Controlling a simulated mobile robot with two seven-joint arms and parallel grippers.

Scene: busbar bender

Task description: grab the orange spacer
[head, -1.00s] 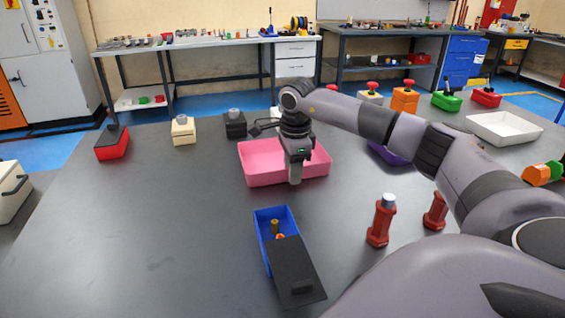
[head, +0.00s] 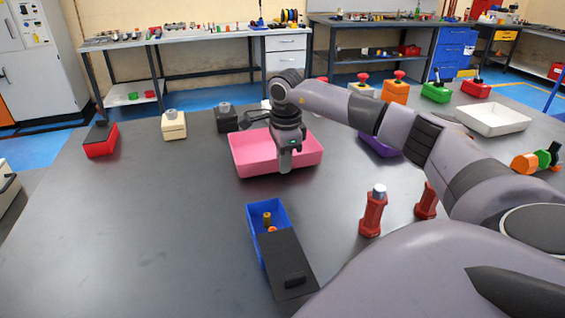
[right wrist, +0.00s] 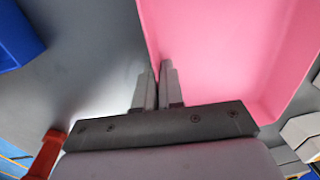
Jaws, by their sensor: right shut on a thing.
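A small orange piece (head: 271,229), which may be the spacer, lies inside the open end of a blue box (head: 252,228), close to a brass-coloured piece (head: 267,217). A black lid (head: 285,265) covers the near part of the box and hides what is under it. My right gripper (head: 284,169) is at the near wall of the pink bin (head: 245,168), beyond the blue box. In the right wrist view its fingers (right wrist: 158,75) are close together at the pink bin's edge (right wrist: 220,75), shut on that wall. My left gripper is out of view.
Two red posts (head: 372,212) (head: 427,200) stand right of the blue box, near my right arm. A red box (head: 101,143), a cream box (head: 173,126) and a black box (head: 226,119) stand at the back left. The table's left front is clear.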

